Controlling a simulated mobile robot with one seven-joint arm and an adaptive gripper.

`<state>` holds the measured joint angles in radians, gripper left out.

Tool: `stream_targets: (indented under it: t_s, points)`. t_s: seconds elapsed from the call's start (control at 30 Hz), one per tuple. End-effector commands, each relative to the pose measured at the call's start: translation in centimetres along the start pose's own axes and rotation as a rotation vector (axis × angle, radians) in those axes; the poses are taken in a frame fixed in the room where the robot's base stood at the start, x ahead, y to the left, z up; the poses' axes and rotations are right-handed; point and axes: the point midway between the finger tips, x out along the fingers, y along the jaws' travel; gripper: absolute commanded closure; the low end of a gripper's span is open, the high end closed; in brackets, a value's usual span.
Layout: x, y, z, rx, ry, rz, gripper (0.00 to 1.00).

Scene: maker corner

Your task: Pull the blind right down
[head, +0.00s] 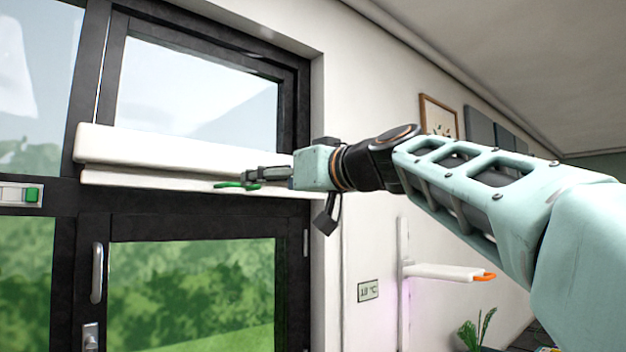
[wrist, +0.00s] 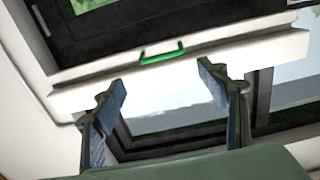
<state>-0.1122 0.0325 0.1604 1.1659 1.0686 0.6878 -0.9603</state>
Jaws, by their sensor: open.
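The blind is a white box with a white bottom bar (head: 130,181) across the dark-framed window, just above the door part. In the wrist view the bar (wrist: 85,95) crosses the picture at a tilt. A green handle (head: 229,185) sits on the bar; it also shows in the wrist view (wrist: 162,55) as a small green loop. My gripper (head: 252,178) is close to the handle in the head view. In the wrist view my gripper (wrist: 163,75) is open and empty, its two fingers spread either side below the handle, apart from it.
The glass door has a grey pull handle (head: 97,272) at left. A white device with a green part (head: 25,194) is on the left frame. A wall shelf with an orange tip (head: 450,272), a thermostat (head: 368,290) and a plant (head: 477,330) are at right.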

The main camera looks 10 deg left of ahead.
Motion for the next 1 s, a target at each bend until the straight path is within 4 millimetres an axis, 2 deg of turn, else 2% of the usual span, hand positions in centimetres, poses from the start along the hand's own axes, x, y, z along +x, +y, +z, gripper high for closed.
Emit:
stream_targets:
  t_s: [0.17, 0.4, 0.6, 0.8, 1.0]
  points:
    - [2.0, -0.2, -0.3, 0.006, 0.000, -0.007, 0.33]
    - [6.5, -0.2, -0.4, 0.004, -0.002, -0.005, 0.33]
    - [9.3, -0.1, -0.3, 0.003, -0.001, -0.003, 0.33]
    - [10.6, -0.1, -0.1, 0.001, 0.001, -0.001, 0.33]
    - [10.7, -0.1, 0.0, 0.001, 0.001, -0.001, 0.33]
